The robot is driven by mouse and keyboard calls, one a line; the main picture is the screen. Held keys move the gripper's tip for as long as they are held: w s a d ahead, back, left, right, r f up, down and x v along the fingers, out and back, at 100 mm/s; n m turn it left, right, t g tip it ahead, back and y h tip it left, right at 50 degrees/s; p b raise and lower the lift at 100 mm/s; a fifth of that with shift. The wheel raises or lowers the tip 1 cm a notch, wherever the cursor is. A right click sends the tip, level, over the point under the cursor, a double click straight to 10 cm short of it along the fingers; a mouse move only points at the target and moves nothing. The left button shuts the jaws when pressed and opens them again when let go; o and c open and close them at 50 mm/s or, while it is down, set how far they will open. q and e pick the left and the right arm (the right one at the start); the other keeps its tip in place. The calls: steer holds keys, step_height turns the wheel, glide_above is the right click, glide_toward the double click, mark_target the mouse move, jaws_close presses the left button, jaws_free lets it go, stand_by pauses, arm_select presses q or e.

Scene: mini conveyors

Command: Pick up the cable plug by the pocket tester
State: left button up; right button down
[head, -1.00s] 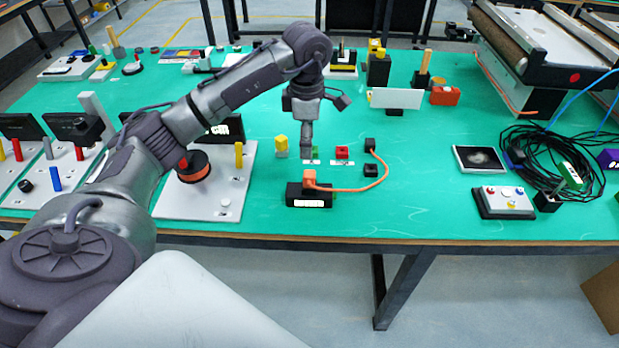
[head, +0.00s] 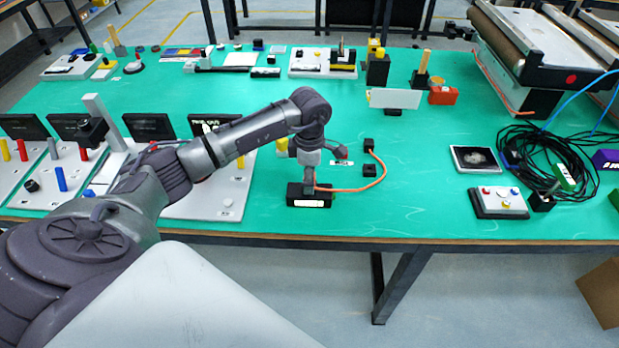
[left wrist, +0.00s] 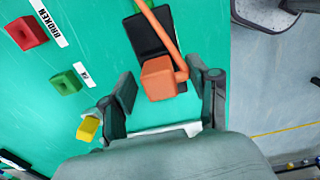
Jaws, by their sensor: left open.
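The pocket tester (head: 297,200) is a black box with a white label near the table's front edge. The orange cable plug (left wrist: 158,79) sits at the tester (left wrist: 146,38) in the left wrist view. In the head view my left gripper (head: 309,183) is over the tester and mostly hides the plug. The gripper is open. In the left wrist view its two fingers (left wrist: 170,86) stand on either side of the plug, with a gap visible on each side. The orange cable (head: 366,187) curves right from the plug to a small black block (head: 369,145).
A second small black block (head: 369,171) lies inside the cable's curve. A red block (left wrist: 28,32), a green block (left wrist: 66,82) and a yellow block (left wrist: 88,127) are near the gripper. A button box (head: 500,203) stands right; green table between is clear.

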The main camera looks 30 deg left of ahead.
arm_select(q)
jaws_close()
steer(key=shift+r, duration=0.1)
